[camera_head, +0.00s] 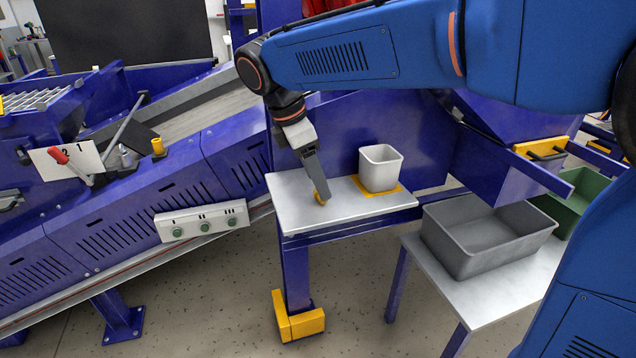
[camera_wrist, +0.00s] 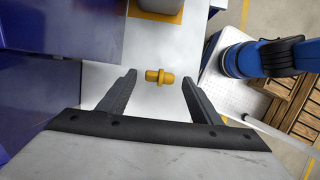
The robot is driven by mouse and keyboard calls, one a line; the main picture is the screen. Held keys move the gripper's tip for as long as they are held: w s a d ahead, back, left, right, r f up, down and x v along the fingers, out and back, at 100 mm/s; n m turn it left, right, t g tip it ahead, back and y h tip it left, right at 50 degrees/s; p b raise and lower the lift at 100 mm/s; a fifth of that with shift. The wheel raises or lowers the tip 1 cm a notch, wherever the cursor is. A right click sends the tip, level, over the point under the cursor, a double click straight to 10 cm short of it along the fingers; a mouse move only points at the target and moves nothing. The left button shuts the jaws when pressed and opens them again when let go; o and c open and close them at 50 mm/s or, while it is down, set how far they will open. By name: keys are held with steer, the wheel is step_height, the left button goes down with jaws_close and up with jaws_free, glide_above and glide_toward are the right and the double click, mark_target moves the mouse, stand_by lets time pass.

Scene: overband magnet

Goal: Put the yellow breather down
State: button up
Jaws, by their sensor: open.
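The yellow breather (camera_wrist: 160,77) lies on its side on the white shelf top (camera_wrist: 141,112), seen in the wrist view. In the head view the breather (camera_head: 321,198) shows small at the tip of my gripper (camera_head: 320,190). In the wrist view the fingers of my gripper (camera_wrist: 160,84) stand open, one on each side of the breather, with clear gaps between them and it. The bare shelf (camera_head: 300,211) also shows in the head view.
A white square bin (camera_head: 380,168) stands on a yellow mat (camera_head: 396,191) right of my gripper. A grey tub (camera_head: 487,240) sits on a lower table to the right. A blue conveyor frame (camera_head: 110,225) with a button box (camera_head: 202,221) is on the left, with another yellow part (camera_head: 158,147).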

steer(key=w+v, duration=0.1)
steer(key=v, duration=0.9)
steer(key=shift+s, duration=0.5)
steer(key=shift+r, duration=0.1)
steer(key=s+d+f+m+y, duration=0.1)
steer(key=s+d+f+m, duration=0.15)
steer(key=d, duration=0.45)
steer(key=s+d+f+m+t+y, duration=0.1)
steer(key=s+d+f+m, duration=0.1)
steer(key=d+m, duration=0.3)
steer(key=s+d+f+m, duration=0.2)
steer(key=s+d, duration=0.1)
steer(key=d, duration=0.5)
steer(key=s+d+f+m+t+y, duration=0.1)
steer(key=s+d+f+m+t, duration=0.1)
steer(key=s+d+f+m, duration=0.8)
step_height(320, 180, down, 4)
steer(key=shift+s+d+r+m+t, duration=0.2)
steer(key=shift+s+m+t, duration=0.2)
steer(key=shift+s+m, duration=0.5)
steer(key=shift+c, duration=0.7)
